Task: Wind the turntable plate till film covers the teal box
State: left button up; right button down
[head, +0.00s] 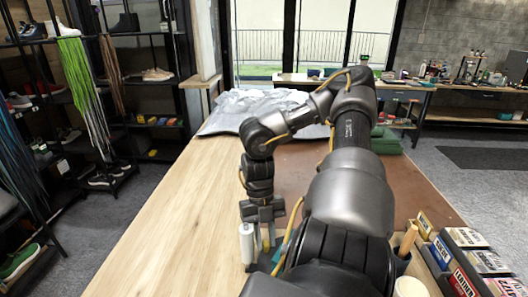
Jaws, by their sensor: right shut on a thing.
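My right gripper (264,240) points down over the near part of the table, low and close to its top. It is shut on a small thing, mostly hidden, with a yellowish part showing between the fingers. A white upright cylinder (246,243), perhaps the film roll, stands just left of the fingers; I cannot tell if they touch. A teal piece, perhaps the teal box (283,249), shows just right of the gripper, largely hidden by my arm. I cannot make out the turntable plate. My left gripper is out of view.
The wooden table (170,222) is clear on the left. A brown mat (300,168) covers its right part. Crumpled grey sheeting (256,106) lies at the far end, with green boxes (385,142) beside it. Several small boxes (466,262) and a wooden-handled tool (408,240) stand at the near right.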

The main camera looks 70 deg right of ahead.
jog(key=shift+s, duration=0.15)
jog(key=c, duration=1.3)
grip_release()
jog(key=shift+r, duration=0.2)
jog(key=b+v, duration=0.1)
jog(key=v, duration=0.9)
jog(key=shift+r, duration=0.2)
jog(key=shift+c, duration=0.2)
